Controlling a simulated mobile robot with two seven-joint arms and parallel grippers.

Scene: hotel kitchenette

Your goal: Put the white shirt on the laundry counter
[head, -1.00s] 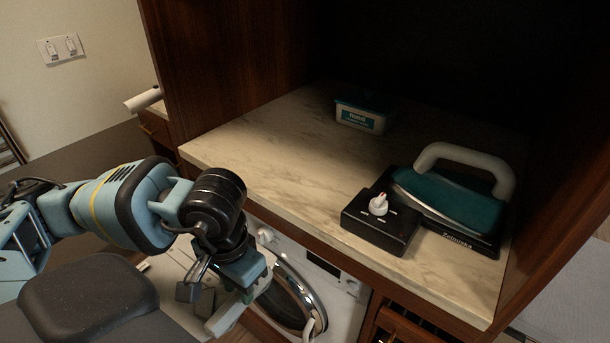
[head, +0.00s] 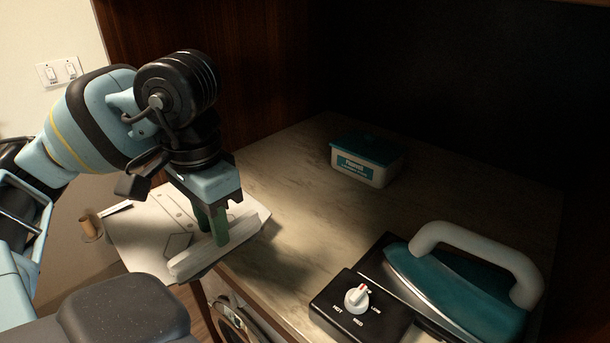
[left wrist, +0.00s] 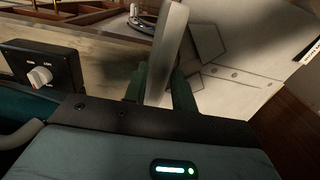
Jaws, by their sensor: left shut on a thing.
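The white shirt (head: 150,228) is flat and folded, with buttons and a pocket outline showing. My left gripper (head: 218,232) is shut on its thick near edge. The shirt is level with the left front corner of the laundry counter (head: 285,195). Part of it overlaps the counter top in the picture and part juts out past the edge; I cannot tell whether it touches. In the left wrist view, the shirt (left wrist: 235,50) shows between and beyond the fingers. My right gripper is not in view.
A teal iron (head: 450,285) with a white handle stands on the counter's right, beside a black control box (head: 362,308) with a white knob. A teal-lidded tub (head: 366,160) sits farther back. The counter's middle is clear. A dark wood panel (head: 205,60) rises at the left.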

